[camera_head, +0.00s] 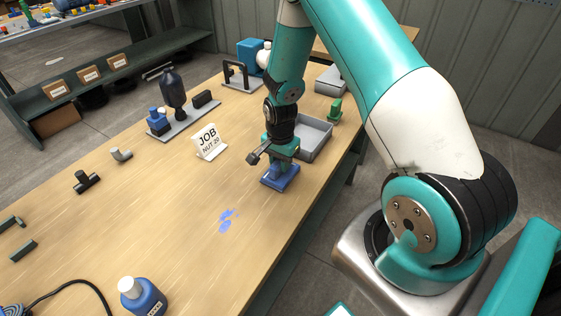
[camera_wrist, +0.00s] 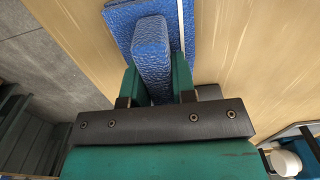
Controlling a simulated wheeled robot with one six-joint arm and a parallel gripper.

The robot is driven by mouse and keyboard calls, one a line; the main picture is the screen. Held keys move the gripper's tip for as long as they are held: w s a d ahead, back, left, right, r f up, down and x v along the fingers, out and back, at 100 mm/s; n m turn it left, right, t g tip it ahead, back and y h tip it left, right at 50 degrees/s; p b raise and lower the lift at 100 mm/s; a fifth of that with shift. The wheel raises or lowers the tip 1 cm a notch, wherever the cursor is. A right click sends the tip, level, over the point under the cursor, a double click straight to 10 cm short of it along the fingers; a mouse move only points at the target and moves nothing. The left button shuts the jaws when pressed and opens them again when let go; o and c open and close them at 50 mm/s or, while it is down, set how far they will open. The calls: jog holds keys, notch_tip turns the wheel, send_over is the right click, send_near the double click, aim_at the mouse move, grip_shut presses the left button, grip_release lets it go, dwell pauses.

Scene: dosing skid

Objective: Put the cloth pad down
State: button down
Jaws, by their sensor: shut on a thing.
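The blue cloth pad (camera_head: 281,181) is at the wooden table's right part in the head view, in front of the grey tray. My gripper (camera_head: 280,166) is above it, pointing down, with its jaws shut on the pad's raised middle ridge. In the wrist view the pad (camera_wrist: 122,22) has a quilted blue surface, and its ridge (camera_wrist: 151,55) stands between the green fingers of my gripper (camera_wrist: 157,85). The pad appears at or very near the table top; I cannot tell whether it touches.
Blue liquid spots (camera_head: 228,219) lie on the table left of the pad. A grey tray (camera_head: 314,142) stands just behind my gripper. A job sign (camera_head: 209,142), a blue bottle (camera_head: 142,297) and pipe fittings (camera_head: 87,181) stand farther left. The table's right edge is close; the middle front is mostly clear.

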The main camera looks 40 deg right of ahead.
jog(key=shift+f, duration=0.2)
jog(key=c, duration=0.9)
grip_release()
jog(key=shift+c, duration=0.2)
